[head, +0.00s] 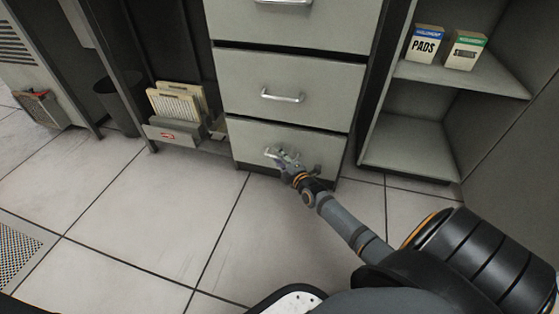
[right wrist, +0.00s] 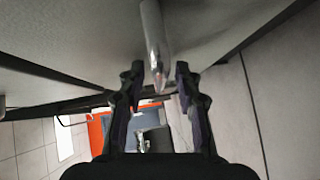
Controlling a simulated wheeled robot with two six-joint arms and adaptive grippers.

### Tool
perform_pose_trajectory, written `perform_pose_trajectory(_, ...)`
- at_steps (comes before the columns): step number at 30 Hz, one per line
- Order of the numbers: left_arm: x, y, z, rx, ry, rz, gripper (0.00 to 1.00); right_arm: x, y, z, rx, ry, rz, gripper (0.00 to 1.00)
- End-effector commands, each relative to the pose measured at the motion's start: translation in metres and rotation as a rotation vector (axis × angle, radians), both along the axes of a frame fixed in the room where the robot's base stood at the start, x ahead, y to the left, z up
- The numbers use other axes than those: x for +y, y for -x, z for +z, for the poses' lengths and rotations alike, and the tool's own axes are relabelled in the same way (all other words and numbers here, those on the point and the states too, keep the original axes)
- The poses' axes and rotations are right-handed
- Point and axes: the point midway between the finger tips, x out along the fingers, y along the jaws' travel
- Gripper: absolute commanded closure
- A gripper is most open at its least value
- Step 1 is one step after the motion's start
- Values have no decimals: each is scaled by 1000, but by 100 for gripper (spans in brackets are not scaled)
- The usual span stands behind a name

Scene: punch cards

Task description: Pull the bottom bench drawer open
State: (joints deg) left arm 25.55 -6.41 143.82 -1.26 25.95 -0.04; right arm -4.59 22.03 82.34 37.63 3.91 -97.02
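The bottom bench drawer (head: 322,149) is the lowest grey drawer front in the middle of the head view, and it looks closed. Its metal handle is partly hidden by my right gripper (head: 283,158), which is at the handle. In the right wrist view the handle (right wrist: 153,35) is a shiny bar that runs down between the two dark fingers of my right gripper (right wrist: 160,78). The fingers are apart, with a visible gap on each side of the bar. My left gripper is not in view.
Closed middle (head: 285,92) and upper (head: 300,22) drawers are above. An open shelf unit (head: 425,130) with small boxes stands at right. A card rack (head: 175,135) and a dark bin (head: 120,105) are at left. The tiled floor (head: 150,215) in front is clear.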

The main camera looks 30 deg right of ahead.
Motion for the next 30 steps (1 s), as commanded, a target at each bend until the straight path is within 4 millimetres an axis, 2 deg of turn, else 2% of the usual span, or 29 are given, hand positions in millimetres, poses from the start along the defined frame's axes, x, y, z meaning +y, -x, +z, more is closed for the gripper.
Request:
perform_pose_trajectory(9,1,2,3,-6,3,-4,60,0,-1,0,1,0,0,66)
perform_pose_trajectory(17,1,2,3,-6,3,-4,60,0,-1,0,1,0,0,100)
perform_pose_trajectory(30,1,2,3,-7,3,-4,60,0,-1,0,1,0,0,100)
